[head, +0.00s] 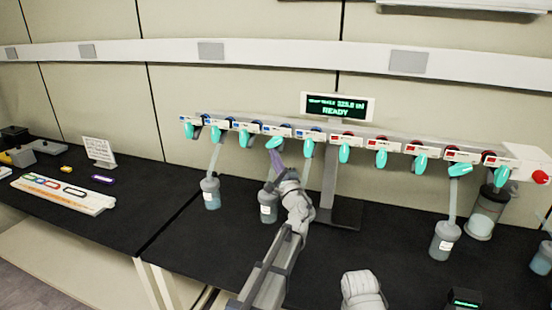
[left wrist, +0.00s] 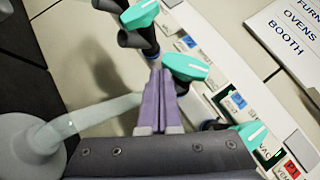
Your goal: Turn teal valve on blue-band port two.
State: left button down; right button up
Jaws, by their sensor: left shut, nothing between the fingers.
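A white manifold rail carries a row of teal valves, with blue bands on the left half and red bands on the right. My left gripper (head: 275,158) has its purple fingers shut and empty, with the tips close to a teal valve (head: 273,142) in the blue half. In the left wrist view the shut fingers (left wrist: 161,80) point at a teal valve (left wrist: 185,67); I cannot tell whether they touch it. A blue label (left wrist: 237,100) is on the rail; its number is too small to read surely.
A display reading READY (head: 337,108) stands above the rail. A red knob (head: 541,176) is at the right end. The black bench between the flasks is mostly clear.

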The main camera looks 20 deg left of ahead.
jog(key=shift+f, duration=0.1)
dwell(0.7)
pick_arm(q)
jog(key=b+v, duration=0.3)
jog(key=v, duration=0.5)
pick_arm(e)
notch_tip(320, 180, down, 3)
jog(key=shift+s+d+r, duration=0.1)
